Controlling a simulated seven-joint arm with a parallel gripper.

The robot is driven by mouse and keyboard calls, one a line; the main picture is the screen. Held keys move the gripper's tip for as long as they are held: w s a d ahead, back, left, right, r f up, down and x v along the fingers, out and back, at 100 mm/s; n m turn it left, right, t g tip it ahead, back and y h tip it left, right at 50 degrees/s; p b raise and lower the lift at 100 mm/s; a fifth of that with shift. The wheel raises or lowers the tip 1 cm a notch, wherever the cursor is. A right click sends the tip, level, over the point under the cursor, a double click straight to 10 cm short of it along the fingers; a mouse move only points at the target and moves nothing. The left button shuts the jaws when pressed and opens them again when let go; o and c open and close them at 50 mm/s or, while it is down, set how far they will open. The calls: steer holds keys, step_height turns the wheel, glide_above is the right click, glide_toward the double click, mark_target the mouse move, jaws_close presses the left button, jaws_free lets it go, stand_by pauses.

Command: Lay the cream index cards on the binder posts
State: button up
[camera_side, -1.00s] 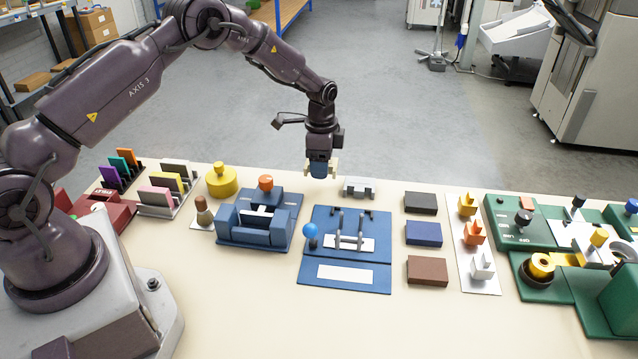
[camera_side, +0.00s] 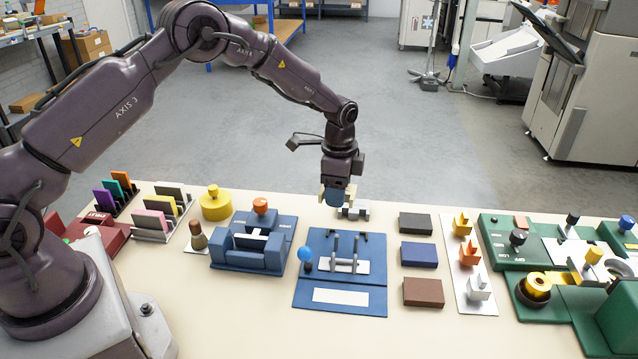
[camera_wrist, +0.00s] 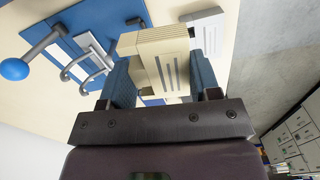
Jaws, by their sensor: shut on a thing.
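My gripper (camera_side: 338,197) is shut on a cream block with a layered edge, which I take to be the cream index cards (camera_wrist: 155,42). In the wrist view the block sits between the blue fingers of my gripper (camera_wrist: 160,85). In the side view the near finger hides most of it, and cream ends show on both sides. The blue binder base (camera_side: 303,285) is nearer the camera than my gripper. Its grey posts (camera_side: 355,250) stand upright over a white sheet (camera_side: 325,264); they also show in the wrist view (camera_wrist: 98,55).
A blue-knobbed lever (camera_side: 306,252) stands at the binder's left. A grey block (camera_side: 358,211) sits right below and behind my gripper. Dark, navy and brown blocks (camera_side: 418,254) lie right of the binder. A blue fixture (camera_side: 245,258) stands left. The front table strip is clear.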

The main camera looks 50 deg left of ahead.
glide_toward(346, 244)
steer(key=shift+n, duration=0.3)
steer(key=shift+f+n, duration=0.3)
steer(key=shift+f, duration=2.75)
steer(key=shift+f, duration=0.6)
steer(key=o, duration=0.6)
steer(key=shift+r, duration=0.1)
step_height(346, 244, up, 11)
steer(key=shift+f, duration=0.1)
